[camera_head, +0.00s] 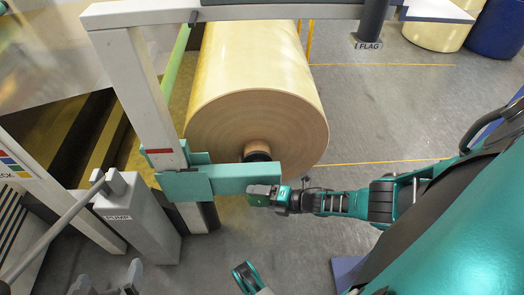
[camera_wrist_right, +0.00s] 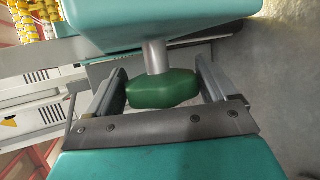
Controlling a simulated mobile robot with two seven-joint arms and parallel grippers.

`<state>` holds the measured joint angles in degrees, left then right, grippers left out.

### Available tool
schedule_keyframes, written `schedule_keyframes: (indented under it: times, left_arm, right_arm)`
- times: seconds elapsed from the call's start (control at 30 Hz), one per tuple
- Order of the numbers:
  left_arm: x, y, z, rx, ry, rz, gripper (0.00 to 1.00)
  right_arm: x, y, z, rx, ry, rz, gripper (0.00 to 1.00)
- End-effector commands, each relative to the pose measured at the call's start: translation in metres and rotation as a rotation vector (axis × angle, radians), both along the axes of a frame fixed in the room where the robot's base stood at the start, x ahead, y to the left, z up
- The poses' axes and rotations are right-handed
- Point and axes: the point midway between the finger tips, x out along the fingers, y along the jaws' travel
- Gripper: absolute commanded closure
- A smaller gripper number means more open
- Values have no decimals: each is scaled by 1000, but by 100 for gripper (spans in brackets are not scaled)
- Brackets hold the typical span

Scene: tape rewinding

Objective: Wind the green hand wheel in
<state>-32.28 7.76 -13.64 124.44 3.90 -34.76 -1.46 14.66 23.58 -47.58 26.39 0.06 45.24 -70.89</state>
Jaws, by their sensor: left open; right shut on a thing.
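The green hand wheel (camera_wrist_right: 162,90) is a lobed knob on a short metal shaft (camera_wrist_right: 156,56) under a teal block (camera_wrist_right: 150,20) in the right wrist view. My right gripper (camera_wrist_right: 160,92) has its two fingers on either side of the wheel and is shut on it. In the head view, the right gripper (camera_head: 262,194) is at the end of the teal arm beam (camera_head: 235,180), and the wheel (camera_head: 258,201) is mostly hidden by it. My left gripper (camera_head: 106,284) is open and empty at the bottom left edge, partly cut off, well away from the wheel.
A large cream roll (camera_head: 250,70) sits on a dark-ended core beside the teal beam. A FLAG post (camera_head: 370,25) stands behind. The grey floor (camera_head: 400,125) right of the roll is clear.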

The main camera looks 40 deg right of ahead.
Motion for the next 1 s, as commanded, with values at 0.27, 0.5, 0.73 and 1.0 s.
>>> schedule_keyframes:
  times: [0.27, 0.5, 0.73, 1.0]
  left_arm:
    - [-1, 0, -1, 1, 3, 1, 0]
    - [-4, 0, -3, 0, 9, 1, 0]
    - [-4, 0, -3, 0, 9, 1, 0]
    - [-3, 0, -3, 0, 8, 1, 0]
  right_arm:
    - [1, 0, -1, 22, -14, -3, 45]
    - [1, 0, 0, 27, -18, -2, 45]
    - [1, 0, 0, 27, -18, -2, 45]
    - [1, 0, 0, 28, -19, -2, 0]
